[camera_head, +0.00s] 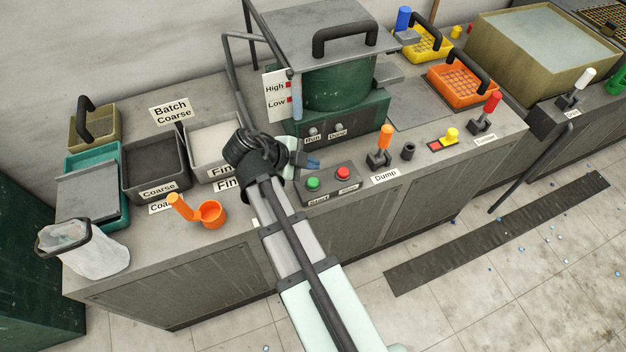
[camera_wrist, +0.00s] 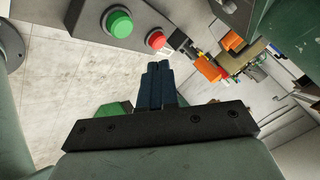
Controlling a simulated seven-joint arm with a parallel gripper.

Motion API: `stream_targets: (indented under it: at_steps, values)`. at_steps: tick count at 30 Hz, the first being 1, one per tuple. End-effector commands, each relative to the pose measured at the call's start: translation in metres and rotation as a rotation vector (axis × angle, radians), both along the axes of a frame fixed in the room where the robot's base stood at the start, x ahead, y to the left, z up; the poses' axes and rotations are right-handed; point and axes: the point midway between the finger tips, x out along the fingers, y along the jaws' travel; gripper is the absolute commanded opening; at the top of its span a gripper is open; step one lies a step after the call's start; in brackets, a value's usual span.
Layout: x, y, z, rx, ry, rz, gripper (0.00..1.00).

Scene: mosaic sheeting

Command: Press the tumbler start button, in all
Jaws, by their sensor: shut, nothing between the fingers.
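The green start button (camera_head: 313,183) sits on a grey control box (camera_head: 329,184) at the counter's front edge, with a label reading Start below it. A red button (camera_head: 343,173) is to its right on the same box. My gripper (camera_head: 312,163) is shut and empty, just behind and above the box, apart from both buttons as far as the head view shows. In the wrist view the green button (camera_wrist: 117,22) and the red button (camera_wrist: 156,40) lie beyond the shut fingertips (camera_wrist: 158,66). The green tumbler drum (camera_head: 338,85) stands behind.
An orange Dump lever (camera_head: 384,138) stands right of the box. Coarse and fine media bins (camera_head: 155,165) and an orange scoop (camera_head: 209,212) are left of my arm. Run and Done lamps (camera_head: 325,131) are on the tumbler base. An orange basket (camera_head: 463,87) is further right.

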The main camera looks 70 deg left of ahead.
Motion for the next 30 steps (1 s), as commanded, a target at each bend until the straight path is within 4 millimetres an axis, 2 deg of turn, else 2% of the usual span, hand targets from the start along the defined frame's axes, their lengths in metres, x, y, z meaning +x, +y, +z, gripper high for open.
stream_targets:
  at_steps: [6, 12, 30]
  values:
    - [0.0, 0.0, -0.025, -0.002, 0.0, 0.0, 0.0]
    - [0.0, 0.0, -0.039, 0.0, 0.0, -0.002, 0.0]
    - [0.0, 0.0, -0.044, 0.001, 0.0, -0.001, 0.0]
